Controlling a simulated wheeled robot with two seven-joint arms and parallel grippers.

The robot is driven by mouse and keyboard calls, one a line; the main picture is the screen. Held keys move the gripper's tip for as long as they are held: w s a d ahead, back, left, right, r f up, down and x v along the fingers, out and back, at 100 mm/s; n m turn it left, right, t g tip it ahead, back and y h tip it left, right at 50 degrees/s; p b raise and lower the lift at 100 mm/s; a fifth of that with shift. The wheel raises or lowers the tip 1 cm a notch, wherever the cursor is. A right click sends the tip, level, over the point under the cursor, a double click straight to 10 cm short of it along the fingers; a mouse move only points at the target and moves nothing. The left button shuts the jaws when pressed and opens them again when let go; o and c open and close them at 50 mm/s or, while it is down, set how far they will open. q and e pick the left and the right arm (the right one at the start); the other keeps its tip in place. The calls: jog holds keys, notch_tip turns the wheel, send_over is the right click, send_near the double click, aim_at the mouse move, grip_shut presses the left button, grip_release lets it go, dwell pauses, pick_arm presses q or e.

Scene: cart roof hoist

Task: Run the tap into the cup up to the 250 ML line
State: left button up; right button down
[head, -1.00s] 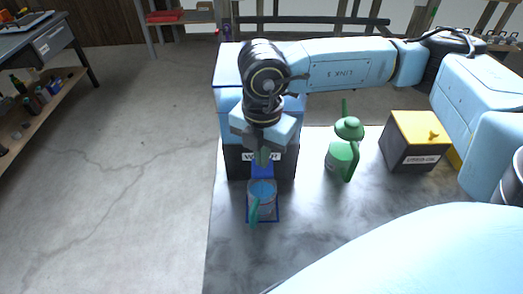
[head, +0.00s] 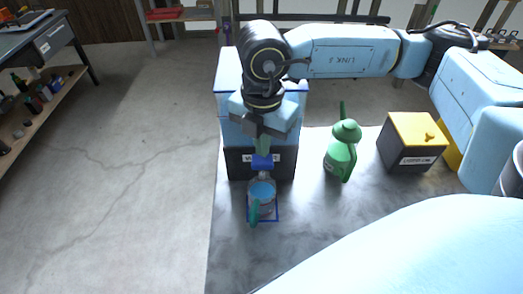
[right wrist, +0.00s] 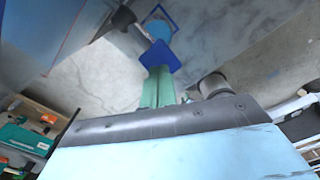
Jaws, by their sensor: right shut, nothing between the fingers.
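The cup (head: 262,204) is clear with a green handle and stands upright on a blue-outlined square on the table. Blue water shows inside it; I cannot read its marks or the 250 ML line. The tap's blue lever (head: 262,162) is on the front of the water tank (head: 232,128), above the cup, with a pale spout part below it. My right gripper (head: 263,147) is shut and empty, its green fingertips just above or touching the lever. In the right wrist view the fingertips (right wrist: 158,88) are together beside the blue lever (right wrist: 160,57). My left gripper is not seen.
A green watering can (head: 341,155) and a yellow-topped dark box (head: 412,142) stand to the right on the grey table (head: 310,215). A workbench (head: 35,38) is at the far left. The table right of the cup is clear.

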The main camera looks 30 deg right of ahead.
dwell(0.4)
notch_tip(320, 180, up, 6)
jog(key=p, duration=0.3)
dwell(1.3)
